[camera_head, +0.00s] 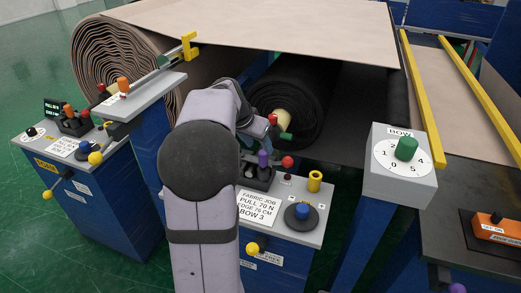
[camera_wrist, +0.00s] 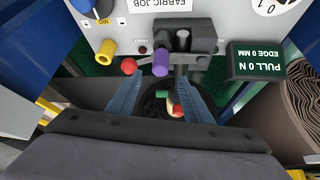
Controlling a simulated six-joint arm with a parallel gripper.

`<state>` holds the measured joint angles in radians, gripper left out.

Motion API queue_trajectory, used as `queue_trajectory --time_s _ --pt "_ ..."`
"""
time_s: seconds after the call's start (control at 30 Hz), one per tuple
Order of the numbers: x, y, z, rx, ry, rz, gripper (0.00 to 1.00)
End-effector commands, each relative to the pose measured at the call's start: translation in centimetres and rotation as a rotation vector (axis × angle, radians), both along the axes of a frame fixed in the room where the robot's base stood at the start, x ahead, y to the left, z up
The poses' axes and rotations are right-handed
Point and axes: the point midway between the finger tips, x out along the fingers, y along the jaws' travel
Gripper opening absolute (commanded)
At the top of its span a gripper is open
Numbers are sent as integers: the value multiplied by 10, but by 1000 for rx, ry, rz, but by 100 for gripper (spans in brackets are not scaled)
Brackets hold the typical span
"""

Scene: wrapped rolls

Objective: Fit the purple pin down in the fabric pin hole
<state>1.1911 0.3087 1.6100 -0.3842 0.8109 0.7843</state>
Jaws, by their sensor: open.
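The purple pin (camera_head: 263,158) stands at the black block (camera_head: 257,178) on the fabric job panel, its lower end hidden in the head view. In the wrist view, the purple pin (camera_wrist: 160,65) shows at the near edge of the black block (camera_wrist: 190,42), just beyond and between my fingertips. My gripper (camera_wrist: 162,85) is open, with one blue-grey finger on each side and nothing held between them. In the head view, my arm partly covers my gripper, close to the block. I cannot make out the fabric pin hole clearly.
A red knob (camera_head: 288,161), a yellow ring post (camera_head: 315,181) and a blue knob (camera_head: 302,211) stand on the panel near the pin. A dark fabric roll (camera_head: 300,100) lies behind it. A grey bow dial box (camera_head: 400,180) stands to the right.

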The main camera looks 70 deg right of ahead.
Motion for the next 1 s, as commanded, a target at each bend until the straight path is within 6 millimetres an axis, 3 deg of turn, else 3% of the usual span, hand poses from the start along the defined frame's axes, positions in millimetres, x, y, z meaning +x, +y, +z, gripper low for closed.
queue_trajectory --time_s 0.73,1.0 --pt "1 4 6 0 1 3 46" --pt "3 2 7 9 76 153 46"
